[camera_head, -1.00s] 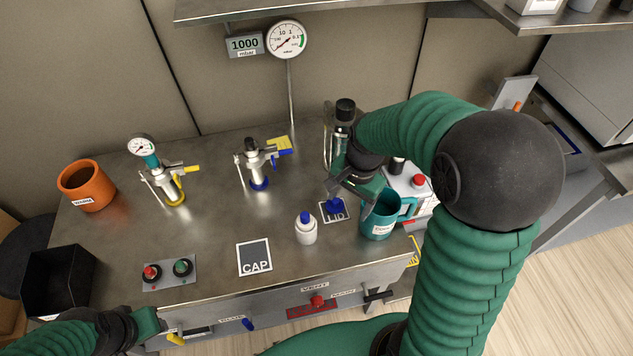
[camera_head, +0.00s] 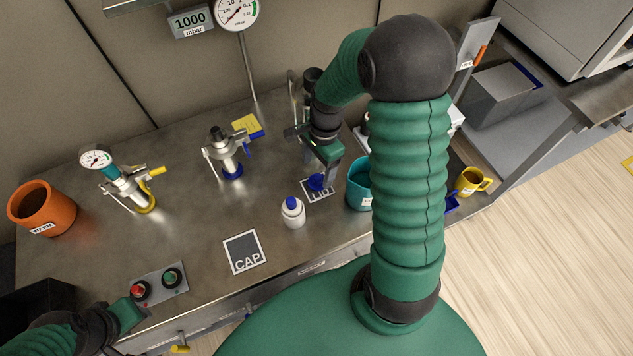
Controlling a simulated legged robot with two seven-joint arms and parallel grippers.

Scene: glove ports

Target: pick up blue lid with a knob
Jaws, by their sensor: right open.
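The blue lid with a knob (camera_head: 315,184) sits on the mat marked LID (camera_head: 319,196) near the middle of the steel bench. My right gripper (camera_head: 322,171) is open, pointing down right at the lid and partly covering it. I cannot tell whether its fingers are around the knob or touch it. My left gripper (camera_head: 133,311) is low at the left, by the button panel; its jaws are too unclear to read.
A white bottle with a blue cap (camera_head: 292,213) stands left of the lid. A teal mug (camera_head: 357,186) stands close on the right, partly behind my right arm. The CAP mat (camera_head: 245,252) is empty. Clamped valve fittings (camera_head: 226,155) stand further back.

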